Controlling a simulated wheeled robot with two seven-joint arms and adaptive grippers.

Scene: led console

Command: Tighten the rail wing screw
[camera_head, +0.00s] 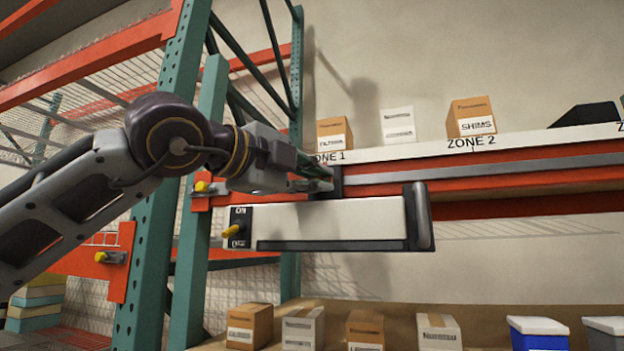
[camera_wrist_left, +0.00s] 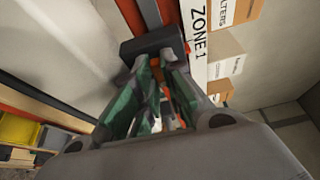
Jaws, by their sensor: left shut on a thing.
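The left gripper (camera_head: 322,180) reaches in from the left at the left end of the grey rail (camera_head: 470,167). Its fingertips are at the black clamp block (camera_head: 336,181) on the rail. In the left wrist view the green-padded fingers (camera_wrist_left: 156,88) close in on the front of the same black block (camera_wrist_left: 152,44). A small orange part (camera_wrist_left: 155,63) shows between the fingertips, probably the wing screw; the fingers hide most of it. The white light console (camera_head: 330,220) hangs below the block, with a yellow toggle (camera_head: 233,231) beside its ON/OFF marks. My right gripper is not in view.
A shelf edge marked ZONE 1 and ZONE 2 (camera_head: 471,143) runs behind the rail, bearing boxes such as the SHIMS box (camera_head: 471,118). A green rack post (camera_head: 165,220) stands behind my arm. More boxes and a blue bin (camera_head: 538,333) stand below. The space right of the console is clear.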

